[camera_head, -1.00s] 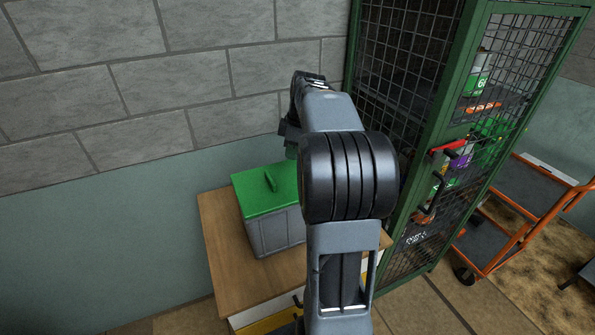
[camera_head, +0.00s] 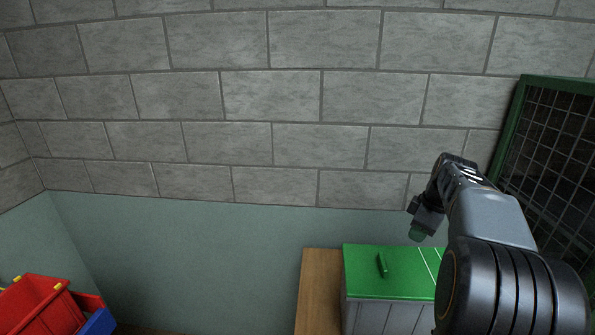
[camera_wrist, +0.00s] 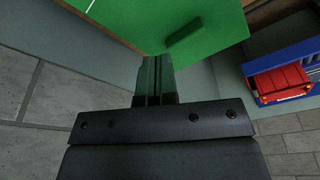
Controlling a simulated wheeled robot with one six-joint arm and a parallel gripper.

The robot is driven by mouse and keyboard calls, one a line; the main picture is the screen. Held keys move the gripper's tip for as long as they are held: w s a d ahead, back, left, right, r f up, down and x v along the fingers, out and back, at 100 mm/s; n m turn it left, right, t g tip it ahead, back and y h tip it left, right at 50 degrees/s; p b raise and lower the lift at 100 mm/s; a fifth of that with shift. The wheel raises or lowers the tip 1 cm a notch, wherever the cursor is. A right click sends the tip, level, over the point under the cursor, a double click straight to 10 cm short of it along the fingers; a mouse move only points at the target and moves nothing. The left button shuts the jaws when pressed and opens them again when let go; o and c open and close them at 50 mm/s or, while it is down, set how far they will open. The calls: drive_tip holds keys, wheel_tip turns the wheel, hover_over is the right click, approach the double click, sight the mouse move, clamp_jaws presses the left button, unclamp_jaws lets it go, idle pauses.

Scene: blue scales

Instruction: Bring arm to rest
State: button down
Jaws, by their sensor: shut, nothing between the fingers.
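My gripper (camera_head: 422,228) hangs at the end of my bent arm in the head view, above the back right of a grey box with a green lid (camera_head: 365,272). In the wrist view my gripper's dark fingers (camera_wrist: 155,78) are together and hold nothing. The green lid (camera_wrist: 205,15) with its handle lies beyond the fingertips, apparently apart from them. My arm hides the right part of the box in the head view.
The box stands on a wooden-topped cabinet (camera_head: 317,290) against the brick wall (camera_head: 270,100). A green mesh cage (camera_head: 560,150) is at the right. A red bin (camera_head: 38,305) and a blue bin (camera_head: 98,320) are at lower left. The wrist view also shows a red bin (camera_wrist: 280,82).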

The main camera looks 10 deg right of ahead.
drive_tip(key=f+m, duration=0.1)
drive_tip(key=m, duration=0.1)
drive_tip(key=f+m, duration=0.1)
drive_tip(key=m, duration=0.1)
drive_tip(key=shift+s+d+f+m, duration=0.15)
drive_tip(key=shift+s+f+m, duration=0.2)
drive_tip(key=shift+f+m, duration=0.05)
drive_tip(key=s+a+m, duration=0.1)
drive_tip(key=s+a+f+m, duration=0.1)
drive_tip(key=a, duration=0.1)
drive_tip(key=a+m+h, duration=0.1)
drive_tip(key=m, duration=0.1)
drive_tip(key=shift+s+a+f, duration=0.35)
drive_tip(key=shift+s, duration=0.05)
drive_tip(key=s+a+t, duration=0.1)
drive_tip(key=s+a, duration=0.4)
drive_tip(key=a, duration=0.3)
drive_tip(key=s+a+t, duration=0.2)
drive_tip(key=s+a, duration=0.3)
drive_tip(key=a, duration=0.4)
drive_tip(key=shift+s+f+h, duration=0.2)
drive_tip(key=shift+f+h, duration=0.05)
drive_tip(key=shift+h, duration=0.05)
drive_tip(key=shift+a, duration=0.1)
